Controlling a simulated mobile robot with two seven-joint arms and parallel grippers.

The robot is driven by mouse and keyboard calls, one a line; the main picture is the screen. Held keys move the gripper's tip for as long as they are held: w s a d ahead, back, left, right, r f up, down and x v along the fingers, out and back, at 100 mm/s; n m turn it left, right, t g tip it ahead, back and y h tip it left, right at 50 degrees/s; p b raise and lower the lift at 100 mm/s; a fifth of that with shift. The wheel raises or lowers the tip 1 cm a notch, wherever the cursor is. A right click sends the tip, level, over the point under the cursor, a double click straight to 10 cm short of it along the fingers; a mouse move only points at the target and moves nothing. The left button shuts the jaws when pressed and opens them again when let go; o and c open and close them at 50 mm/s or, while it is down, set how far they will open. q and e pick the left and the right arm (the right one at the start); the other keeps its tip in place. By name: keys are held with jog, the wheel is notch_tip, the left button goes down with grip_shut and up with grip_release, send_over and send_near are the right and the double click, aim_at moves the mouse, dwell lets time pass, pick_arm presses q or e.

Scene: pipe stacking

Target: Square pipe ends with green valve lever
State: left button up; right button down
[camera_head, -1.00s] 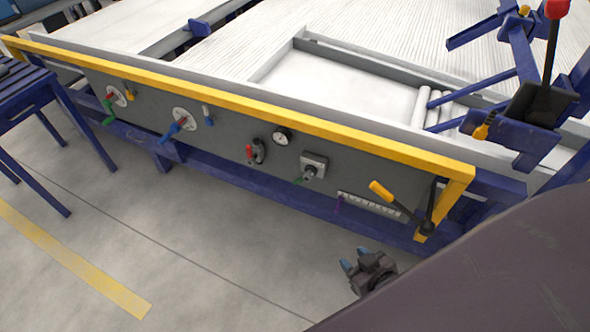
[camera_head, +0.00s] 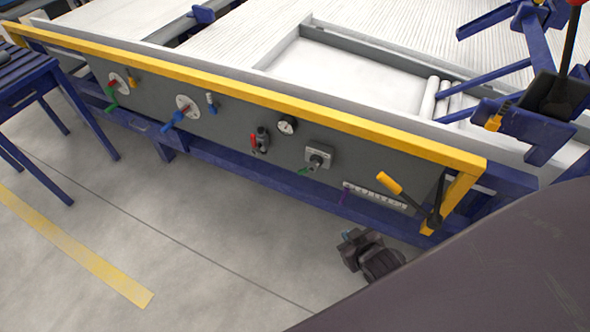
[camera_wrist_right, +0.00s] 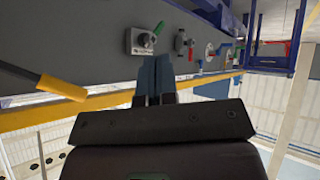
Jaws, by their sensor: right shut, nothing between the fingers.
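A small green lever (camera_head: 306,170) sits on a square grey valve plate (camera_head: 322,150) on the grey panel. In the right wrist view the green lever (camera_wrist_right: 158,28) stands out from its square plate (camera_wrist_right: 133,41), just ahead of the fingertips. My right gripper (camera_wrist_right: 155,66) has its blue fingers shut together with nothing between them. They point toward the panel, apart from the lever in the picture. In the head view my right gripper (camera_head: 350,235) is below and right of the valve; its fingers are hard to make out. My left gripper is not in view.
Another green lever (camera_head: 110,106) is at the panel's far left. A blue handle (camera_head: 173,122), a red handle (camera_head: 253,141) and a gauge (camera_head: 287,125) lie between. A yellow rail (camera_head: 240,96) runs along the top. A yellow-handled lever (camera_head: 389,185) is at right.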

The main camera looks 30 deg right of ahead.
jog(key=w+f+m+g+h+b, duration=0.25)
jog(key=w+f, duration=0.25)
jog(key=w, duration=0.6)
jog(key=w+f+m+g+h+b, duration=0.1)
jog(key=w+f+g+h+b, duration=0.3)
jog(key=w, duration=0.7)
jog(key=w+a+r+m+g+h+b, duration=0.2)
jog(key=w+a+r+b, duration=0.1)
jog(key=w+a, duration=0.3)
jog(key=w+a+r+m+g+h+b, duration=0.2)
jog(key=w+a+r+h, duration=0.15)
jog(key=w, duration=0.45)
jog(key=b, duration=0.2)
send_near(307, 169)
jog(key=w+d+f, duration=0.4)
jog(key=d, duration=0.1)
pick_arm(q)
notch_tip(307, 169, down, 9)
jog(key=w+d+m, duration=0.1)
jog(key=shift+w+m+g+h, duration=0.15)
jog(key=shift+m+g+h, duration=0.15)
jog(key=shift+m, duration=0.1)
pick_arm(e)
jog(key=shift+s+d+f+t+y, duration=0.15)
jog(key=shift+s+f, duration=0.1)
jog(key=shift+s, duration=0.15)
jog(key=shift+s+d+f+t+y, duration=0.15)
jog(key=shift+s+f, duration=0.1)
jog(key=shift+s, duration=0.15)
